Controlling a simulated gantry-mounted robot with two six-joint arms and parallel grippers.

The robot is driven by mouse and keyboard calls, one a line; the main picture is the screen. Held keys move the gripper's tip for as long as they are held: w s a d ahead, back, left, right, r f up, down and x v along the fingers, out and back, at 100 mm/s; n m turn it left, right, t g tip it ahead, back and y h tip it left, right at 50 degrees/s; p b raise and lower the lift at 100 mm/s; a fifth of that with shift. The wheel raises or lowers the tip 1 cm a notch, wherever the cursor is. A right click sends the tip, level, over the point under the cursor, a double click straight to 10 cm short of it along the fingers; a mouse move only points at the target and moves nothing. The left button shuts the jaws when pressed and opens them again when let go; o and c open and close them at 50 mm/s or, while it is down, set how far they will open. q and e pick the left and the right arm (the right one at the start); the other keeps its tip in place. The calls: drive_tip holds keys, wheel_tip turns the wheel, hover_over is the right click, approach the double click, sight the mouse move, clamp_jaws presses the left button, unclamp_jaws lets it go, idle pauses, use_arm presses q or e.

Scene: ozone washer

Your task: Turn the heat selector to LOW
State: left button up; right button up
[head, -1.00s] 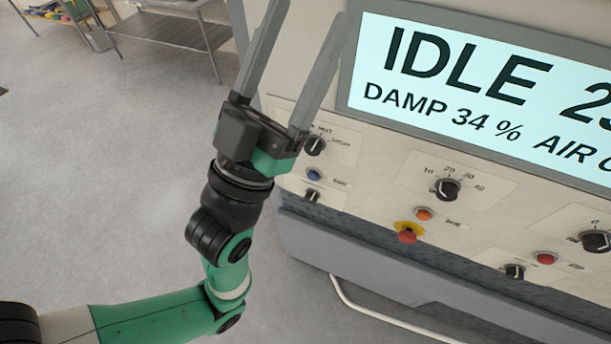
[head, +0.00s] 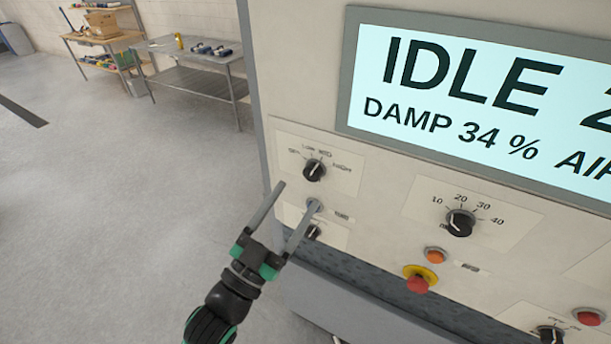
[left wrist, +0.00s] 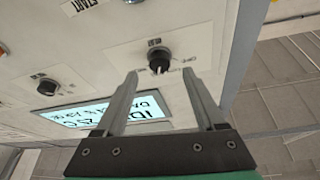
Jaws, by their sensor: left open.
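The heat selector is a black knob (head: 314,170) on a pale plate at the panel's upper left, with OFF, LOW, MED and HIGH printed around it. I cannot tell surely which mark its pointer faces. My left gripper (head: 299,194) is open and empty, its fingertips just below and left of the knob in the head view. The right finger covers part of the small controls under the knob. In the left wrist view a black knob (left wrist: 159,58) shows just beyond and between the fingertips (left wrist: 160,72), seemingly not gripped. My right gripper is out of view.
A timer knob (head: 460,223), an orange button (head: 435,254) and a red-yellow stop button (head: 419,279) are to the right. The lit display (head: 480,90) sits above. The floor left of the machine is open, with a metal table (head: 195,77) behind.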

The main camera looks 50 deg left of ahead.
sight(310, 177)
use_arm(q)
drive_tip(key=x, duration=0.4)
drive_tip(key=shift+w+a+r+p, duration=0.1)
drive_tip(key=shift+w+r+p, duration=0.05)
drive_tip(key=shift+w+p, duration=0.2)
drive_tip(key=shift+c, duration=0.2)
clamp_jaws()
